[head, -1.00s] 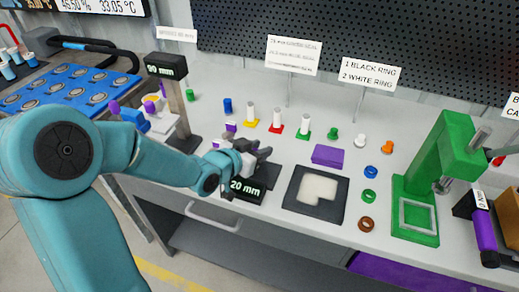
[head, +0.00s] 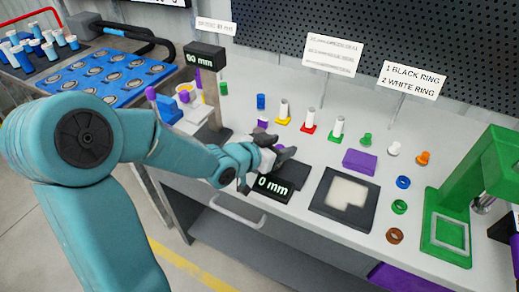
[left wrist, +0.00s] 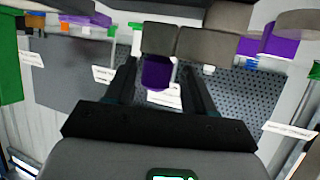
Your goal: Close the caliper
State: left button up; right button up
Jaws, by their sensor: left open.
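The caliper (head: 288,176) is a dark device near the bench's front edge, and its display (head: 272,186) reads 0 mm. My left gripper (head: 281,157) is over its back side in the head view and hides part of it. In the left wrist view, the two dark fingers of this gripper (left wrist: 158,82) are apart. A purple piece (left wrist: 157,73) shows between them, with two grey blocks (left wrist: 205,43) side by side beyond the fingertips. I cannot tell for sure whether the fingers touch the purple piece. My right gripper is not in view.
A dark tray with a pale recess (head: 327,203) lies right of the caliper. Beyond are a purple block (head: 360,161), small coloured rings and several pegs on coloured bases. A green press (head: 447,226) stands at the right, and a 90 mm display post (head: 205,57) at the left.

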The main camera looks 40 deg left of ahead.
pick_arm(q)
jog(key=p+v, duration=0.1)
jog(key=v, duration=0.6)
jog(key=shift+r, duration=0.2)
jog(key=b+v, duration=0.3)
jog(key=v, duration=0.5)
jog(key=shift+f+b, duration=0.15)
jog(key=shift+b, duration=0.15)
jog(key=shift+s+a, duration=0.1)
jog(key=shift+s, duration=0.05)
